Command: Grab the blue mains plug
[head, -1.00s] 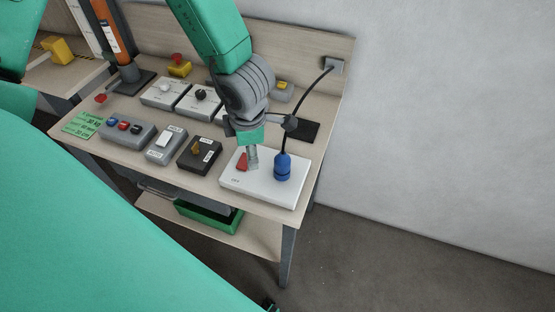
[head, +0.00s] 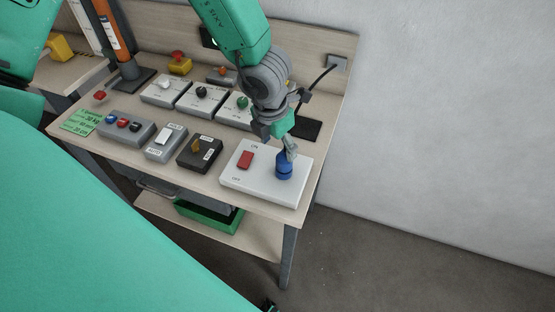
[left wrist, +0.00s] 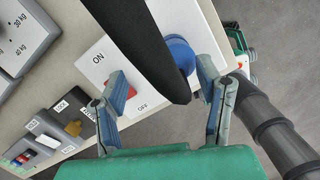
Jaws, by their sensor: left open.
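The blue mains plug (head: 284,168) stands upright at the right side of the white socket box (head: 262,192). In the left wrist view the plug (left wrist: 181,54) is partly hidden behind its thick black cable (left wrist: 140,45). My left gripper (head: 289,150) is right above the plug in the head view, its fingers pointing down. In the left wrist view my left gripper (left wrist: 160,88) is open, with the cable running between its fingers. The right finger is close to the plug; I cannot tell whether they touch.
The white box has a red switch (head: 245,160) left of the plug. The cable runs to a wall socket (head: 337,63). A black selector box (head: 199,154) and a grey switch box (head: 166,144) stand to the left. A green bin (head: 208,217) sits on the lower shelf.

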